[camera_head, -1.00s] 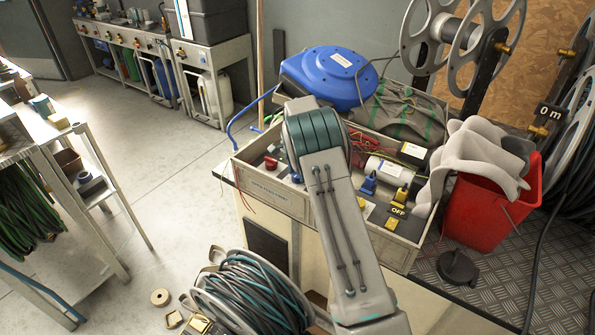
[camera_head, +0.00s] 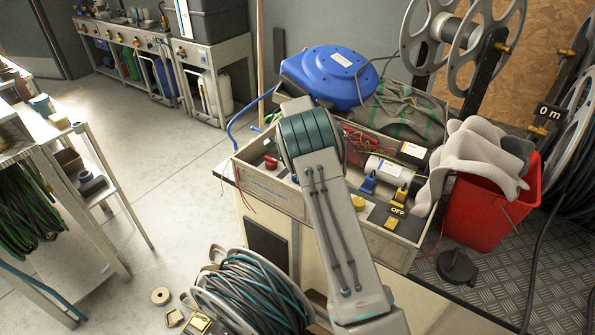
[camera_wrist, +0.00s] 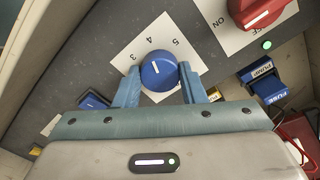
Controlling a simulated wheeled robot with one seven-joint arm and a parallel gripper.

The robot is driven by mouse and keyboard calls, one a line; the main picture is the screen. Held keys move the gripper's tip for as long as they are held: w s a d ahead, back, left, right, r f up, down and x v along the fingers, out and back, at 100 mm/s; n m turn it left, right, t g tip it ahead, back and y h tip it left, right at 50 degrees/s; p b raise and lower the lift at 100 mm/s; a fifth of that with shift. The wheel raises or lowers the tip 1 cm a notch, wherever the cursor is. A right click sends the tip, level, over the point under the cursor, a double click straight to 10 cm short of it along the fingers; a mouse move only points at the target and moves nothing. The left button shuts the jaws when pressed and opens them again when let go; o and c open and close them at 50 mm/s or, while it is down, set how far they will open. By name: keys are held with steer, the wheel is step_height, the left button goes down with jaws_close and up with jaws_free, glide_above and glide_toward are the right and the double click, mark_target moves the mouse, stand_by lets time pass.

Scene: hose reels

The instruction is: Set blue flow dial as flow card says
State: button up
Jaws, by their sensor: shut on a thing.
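The blue flow dial (camera_wrist: 158,72) sits on a white numbered plate (camera_wrist: 150,38) on a dark panel in the wrist view. The figures 3, 4 and 5 show along the plate's upper edge. A short white mark on the dial points up and slightly left, roughly toward 4; its exact setting is hard to read. My gripper (camera_wrist: 159,84) is shut on the dial, one blue finger on each side. In the head view my arm hides the dial and gripper. I cannot make out a readable flow card in either view.
A red knob (camera_wrist: 257,12) with a green light beside it is at upper right in the wrist view. Blue switches labelled PUMP (camera_wrist: 263,68) and FUSE (camera_wrist: 270,91) lie below it. In the head view a red bucket (camera_head: 485,215) with grey cloth stands right of the panel box (camera_head: 270,198).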

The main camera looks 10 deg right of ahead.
steer(key=shift+w+a+r, duration=0.1)
steer(key=o, duration=1)
step_height(320, 180, up, 14)
